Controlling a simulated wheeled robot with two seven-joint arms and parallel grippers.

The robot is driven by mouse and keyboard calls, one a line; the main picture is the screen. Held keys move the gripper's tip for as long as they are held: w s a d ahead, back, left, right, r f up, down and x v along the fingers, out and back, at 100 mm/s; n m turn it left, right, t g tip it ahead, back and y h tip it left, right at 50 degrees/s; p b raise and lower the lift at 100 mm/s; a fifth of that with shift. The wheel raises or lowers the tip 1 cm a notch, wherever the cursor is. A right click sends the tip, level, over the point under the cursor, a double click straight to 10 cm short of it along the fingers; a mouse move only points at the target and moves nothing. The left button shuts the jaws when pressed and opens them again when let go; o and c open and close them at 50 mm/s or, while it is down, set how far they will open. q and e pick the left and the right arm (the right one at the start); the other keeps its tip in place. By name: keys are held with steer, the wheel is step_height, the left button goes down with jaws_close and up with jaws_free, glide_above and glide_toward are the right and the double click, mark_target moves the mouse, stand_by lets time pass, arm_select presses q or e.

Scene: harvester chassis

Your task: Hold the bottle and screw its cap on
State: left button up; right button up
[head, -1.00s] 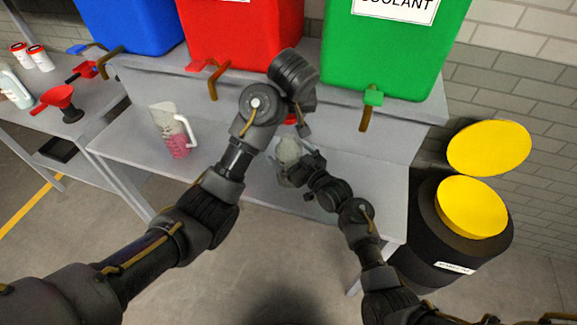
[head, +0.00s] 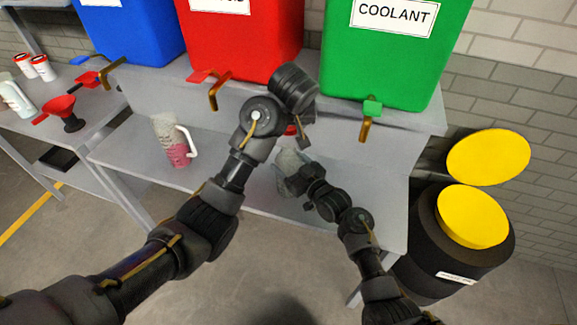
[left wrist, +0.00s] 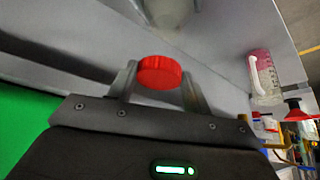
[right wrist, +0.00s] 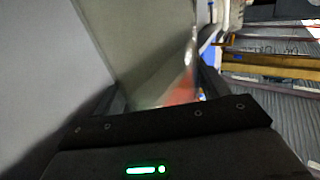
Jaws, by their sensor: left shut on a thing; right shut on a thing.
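A pale, translucent bottle (head: 290,163) is held above the front bench. My right gripper (head: 293,182) is shut on the bottle's side; its surface fills much of the right wrist view (right wrist: 145,45). My left gripper (head: 299,137) is shut on a red cap (head: 290,130), which shows clearly between its two fingers in the left wrist view (left wrist: 158,72). The cap is apart from the bottle. In the head view the cap is just above the bottle. In the left wrist view the bottle (left wrist: 172,12) is partly cut off at the top edge.
A jug with pink liquid (head: 175,142) stands on the bench (head: 130,160) to the left. Blue, red (head: 240,45) and green (head: 390,60) tanks with taps stand behind. A black barrel with a yellow lid (head: 472,217) stands at the right. A red funnel (head: 62,108) is far left.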

mark_target(289, 151)
arm_select(q)
steer(key=f, duration=0.5)
steer(key=shift+s, duration=0.3)
steer(key=shift+f, duration=0.1)
steer(key=shift+f, duration=0.85)
steer(key=shift+f, duration=0.55)
arm_select(e)
steer(key=c, duration=0.5)
arm_select(q)
steer(key=shift+m+h, duration=0.4)
steer(key=shift+m, duration=0.4)
steer(key=shift+a+m+h, duration=0.2)
steer(key=shift+m+h, duration=0.3)
steer(key=shift+m, duration=0.4)
